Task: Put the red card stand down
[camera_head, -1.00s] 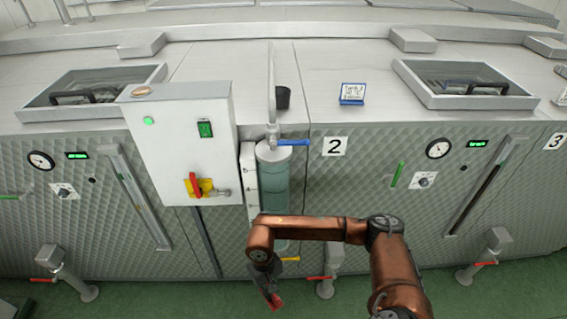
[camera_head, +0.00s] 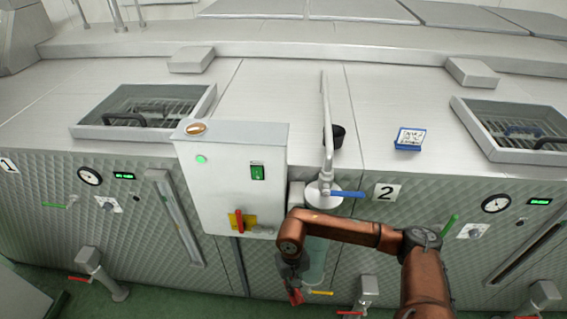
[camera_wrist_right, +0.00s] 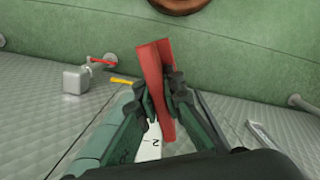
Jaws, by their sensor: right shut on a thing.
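The red card stand (camera_wrist_right: 154,85) is in the right wrist view, upright between the fingers of my right gripper (camera_wrist_right: 160,95), which is shut on it. In the head view the red card stand (camera_head: 296,296) shows small at the end of my copper-coloured right arm, low in front of the machine. My right gripper (camera_head: 293,282) is there, partly hidden by its own wrist. The stand is held in the air, apart from any surface that I can make out. My left gripper is not in view.
A blue card stand (camera_head: 409,139) and a dark cup (camera_head: 335,137) stand on the steel machine top (camera_head: 375,105). A control box (camera_head: 228,185) and a blue-handled tap (camera_head: 346,194) are near my arm. Bare steel top lies around the blue stand.

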